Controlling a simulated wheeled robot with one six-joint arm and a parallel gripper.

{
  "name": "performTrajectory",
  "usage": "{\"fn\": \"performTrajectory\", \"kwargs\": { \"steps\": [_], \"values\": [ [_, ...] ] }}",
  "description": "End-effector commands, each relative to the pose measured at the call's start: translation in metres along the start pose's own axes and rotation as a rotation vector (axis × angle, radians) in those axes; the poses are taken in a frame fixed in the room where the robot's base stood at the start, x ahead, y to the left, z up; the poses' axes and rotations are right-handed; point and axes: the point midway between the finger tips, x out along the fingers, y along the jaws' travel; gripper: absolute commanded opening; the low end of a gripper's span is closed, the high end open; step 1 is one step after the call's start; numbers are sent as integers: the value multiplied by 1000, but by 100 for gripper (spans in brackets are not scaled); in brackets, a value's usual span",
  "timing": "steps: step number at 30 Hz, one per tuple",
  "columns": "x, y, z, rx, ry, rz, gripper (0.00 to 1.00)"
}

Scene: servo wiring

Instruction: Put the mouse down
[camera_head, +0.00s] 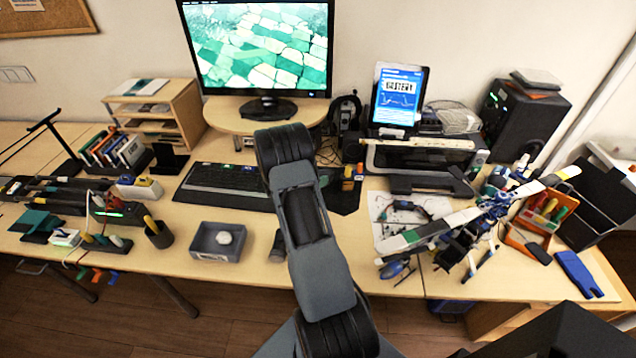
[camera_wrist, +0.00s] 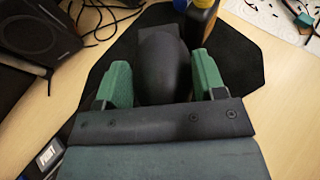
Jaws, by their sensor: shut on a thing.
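The mouse (camera_wrist: 163,55), dark and rounded, sits between the green fingertips of my gripper (camera_wrist: 161,78) in the wrist view. My gripper is shut on it. A black mouse pad (camera_wrist: 240,66) lies below and around the mouse. I cannot tell whether the mouse touches the pad or hangs a little above it. In the head view the pad (camera_head: 345,199) shows to the right of my arm, which hides the mouse and the gripper.
A small bottle (camera_wrist: 201,17) with a yellow part stands just beyond the mouse. A dark boxy object (camera_wrist: 38,32) and cables are at upper left of the wrist view. The keyboard (camera_head: 225,186) lies left of my arm, and the printer (camera_head: 420,158) stands behind right.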

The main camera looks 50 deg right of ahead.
Motion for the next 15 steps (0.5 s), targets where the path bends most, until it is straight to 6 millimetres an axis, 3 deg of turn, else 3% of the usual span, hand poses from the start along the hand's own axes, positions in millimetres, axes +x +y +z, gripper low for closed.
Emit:
{"fn": "performTrajectory", "kwargs": {
  "steps": [9, 15],
  "values": [
    [19, 8, -11, 1, 0, -1, 37],
    [29, 8, -33, -3, 0, -1, 37]
  ]
}}
